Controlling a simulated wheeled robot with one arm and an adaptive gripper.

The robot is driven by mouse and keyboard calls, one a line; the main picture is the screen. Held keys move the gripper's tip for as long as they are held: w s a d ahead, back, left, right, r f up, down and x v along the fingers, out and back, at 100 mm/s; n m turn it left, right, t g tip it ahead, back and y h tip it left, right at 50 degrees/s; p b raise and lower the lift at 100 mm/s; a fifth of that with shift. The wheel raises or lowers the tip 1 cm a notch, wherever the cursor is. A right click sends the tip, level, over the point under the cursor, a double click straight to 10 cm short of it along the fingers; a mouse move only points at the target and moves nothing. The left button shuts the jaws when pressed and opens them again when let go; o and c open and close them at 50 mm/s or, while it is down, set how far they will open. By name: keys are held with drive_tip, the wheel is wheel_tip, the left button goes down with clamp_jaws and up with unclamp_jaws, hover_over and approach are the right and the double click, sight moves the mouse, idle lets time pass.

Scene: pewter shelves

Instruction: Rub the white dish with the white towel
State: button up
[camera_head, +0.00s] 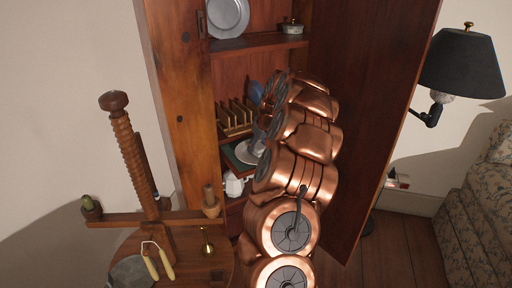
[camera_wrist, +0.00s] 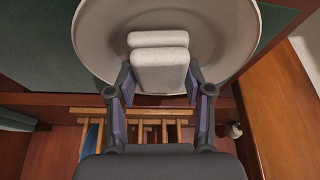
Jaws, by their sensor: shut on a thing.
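The white dish (camera_wrist: 236,42) is round and pale and fills the top of the wrist view. In the head view it lies on a green surface in the cupboard (camera_head: 243,157), partly hidden by my arm. The white towel (camera_wrist: 160,70) is a folded, pale, speckled pad in front of the dish. My gripper (camera_wrist: 160,88) is shut on the towel, one finger on each side. The towel lies over the dish's inner face; I cannot tell whether they touch. In the head view, my gripper's fingers and the towel are mostly hidden by my copper-coloured arm.
A wooden slatted rack (camera_wrist: 150,122) is close to my gripper and stands on a cupboard shelf. A brown cupboard wall (camera_wrist: 268,115) is close on the right in the wrist view. A white teapot (camera_head: 235,186) sits below. A wooden stand (camera_head: 125,140) is at left, outside the cupboard.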

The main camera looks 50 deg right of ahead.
drive_tip(key=shift+a, duration=0.6)
drive_tip(key=shift+d, duration=0.65)
idle(1.1)
drive_tip(key=shift+r+p, duration=0.85)
drive_tip(key=shift+r, duration=2.6)
